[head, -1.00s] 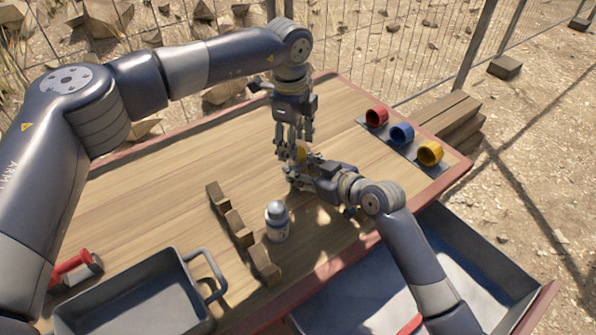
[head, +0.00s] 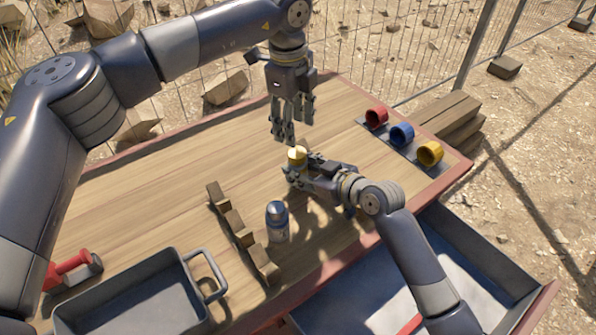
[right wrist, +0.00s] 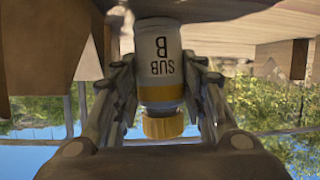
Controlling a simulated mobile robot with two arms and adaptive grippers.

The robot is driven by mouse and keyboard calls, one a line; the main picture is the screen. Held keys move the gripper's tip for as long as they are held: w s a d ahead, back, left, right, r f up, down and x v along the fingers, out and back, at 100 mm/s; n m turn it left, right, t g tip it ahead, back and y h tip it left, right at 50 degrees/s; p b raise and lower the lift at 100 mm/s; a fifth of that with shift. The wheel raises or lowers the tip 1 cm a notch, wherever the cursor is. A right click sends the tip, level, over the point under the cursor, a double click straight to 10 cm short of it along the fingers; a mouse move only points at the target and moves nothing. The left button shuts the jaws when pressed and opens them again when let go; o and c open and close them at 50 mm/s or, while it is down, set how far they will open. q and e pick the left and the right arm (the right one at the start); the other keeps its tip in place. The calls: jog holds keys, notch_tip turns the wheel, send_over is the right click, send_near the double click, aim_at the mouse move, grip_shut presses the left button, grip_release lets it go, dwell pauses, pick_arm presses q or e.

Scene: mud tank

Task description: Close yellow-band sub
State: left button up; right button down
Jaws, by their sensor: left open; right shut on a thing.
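The yellow-band sub (head: 297,155) is a small bottle standing out from the table in my right gripper (head: 291,176). In the right wrist view, which is upside down, its white body (right wrist: 160,62) reads "SUB B" above a yellow band. A yellow cap (right wrist: 163,126) sits on its mouth end, in line with the body; how tight it is I cannot tell. My right gripper's fingers are shut around the sub from both sides. My left gripper (head: 286,138) is open and empty, pointing down just above and slightly left of the cap.
Another bottle with a grey-blue cap (head: 277,220) stands beside a notched wooden rack (head: 243,236). Red (head: 376,117), blue (head: 401,134) and yellow (head: 430,153) cups sit at the back right. A grey handled tray (head: 140,312) and red-handled tool (head: 72,266) are front left. The table's left middle is clear.

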aim_at(296, 152)
pick_arm(q)
jog(key=shift+w+d+f, duration=0.1)
jog(key=shift+w+f, duration=0.05)
jog(key=shift+f, duration=1.85)
jog(key=shift+w+d+f, duration=0.1)
jog(key=shift+f, duration=1.9)
jog(key=shift+c, duration=0.3)
jog(key=c, duration=1.1)
jog(key=shift+o, duration=0.2)
jog(key=m, duration=1.7)
